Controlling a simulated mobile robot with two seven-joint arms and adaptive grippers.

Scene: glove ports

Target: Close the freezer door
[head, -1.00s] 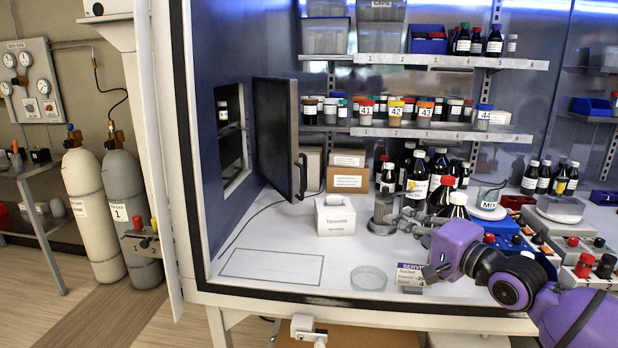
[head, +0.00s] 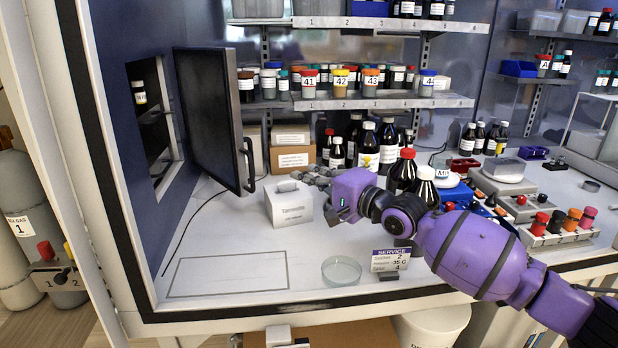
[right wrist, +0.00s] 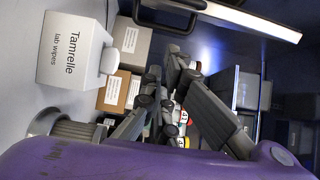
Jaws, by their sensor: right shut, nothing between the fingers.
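The freezer door (head: 208,120) is a dark panel standing open at the left wall, beside the wall opening (head: 152,120) with dark shelves and a bottle inside. Its black handle (head: 249,165) is on the door's right edge, facing the room. In the right wrist view the door (right wrist: 245,18) shows at the top, with its handle (right wrist: 165,14) to the left. My right gripper (head: 306,175) is shut and empty, to the right of the handle and apart from it, above and behind the white wipes box. My left gripper is not in view.
The white wipes box (head: 289,203) stands on the bench below my right gripper. A glass dish (head: 342,271) and a service sign (head: 390,260) are near the front edge. Bottles (head: 366,147) stand behind my arm. The outlined bench area (head: 228,274) is clear.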

